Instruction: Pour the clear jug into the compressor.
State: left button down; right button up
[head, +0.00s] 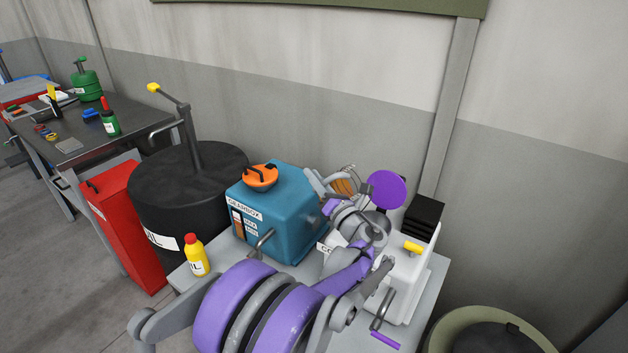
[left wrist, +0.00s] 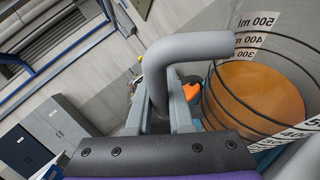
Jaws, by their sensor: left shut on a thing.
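The clear jug (head: 346,182) holds amber liquid and shows behind my left arm, over the back of the stand. In the left wrist view the jug (left wrist: 282,62) has black rings and volume marks, with amber liquid below the 300 ml mark. My left gripper (head: 322,184) is shut on its grey handle; its fingers (left wrist: 164,112) show on both sides of it. The white compressor (head: 408,285) stands on the right of the stand, with black fins and a yellow handle. My arm hides part of its label and left side. The jug is left of the compressor, apart from it.
A teal gearbox (head: 280,225) with an orange cap stands just left of my arm. A yellow bottle (head: 196,256) with a red cap stands at the stand's left. A black drum (head: 185,205), red can (head: 125,225) and workbench (head: 85,145) are farther left. The wall is close behind.

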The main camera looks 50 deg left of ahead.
aim_at(332, 176)
pick_arm(q)
jog(key=shift+w+d+r+m+t+y+b, duration=0.1)
jog(key=shift+d+r+m+t+y+b, duration=0.15)
jog(key=shift+m+y+b, duration=0.2)
jog(key=shift+w+d+r+m+t+y+b, duration=0.1)
jog(key=shift+r+m+t+y+b, duration=0.15)
jog(key=shift+m+y+b, duration=0.15)
pick_arm(e)
jog(key=shift+s+f, duration=0.2)
jog(key=shift+f, duration=0.4)
jog(key=shift+s+f, duration=0.2)
jog(key=shift+f, duration=0.35)
pick_arm(q)
jog(key=shift+w+d+r+m+t+y+b, duration=0.15)
jog(key=shift+w+d+m+t+y+b, duration=0.1)
jog(key=shift+m+t+b, duration=0.25)
jog(key=shift+w+d+r+m+t+y+b, duration=0.15)
jog(key=shift+d+m+t+y+b, duration=0.15)
jog(key=shift+m, duration=0.35)
pick_arm(e)
jog(key=shift+s+f, duration=0.15)
jog(key=shift+f, duration=0.4)
jog(key=shift+s+f, duration=0.15)
jog(key=shift+f, duration=0.4)
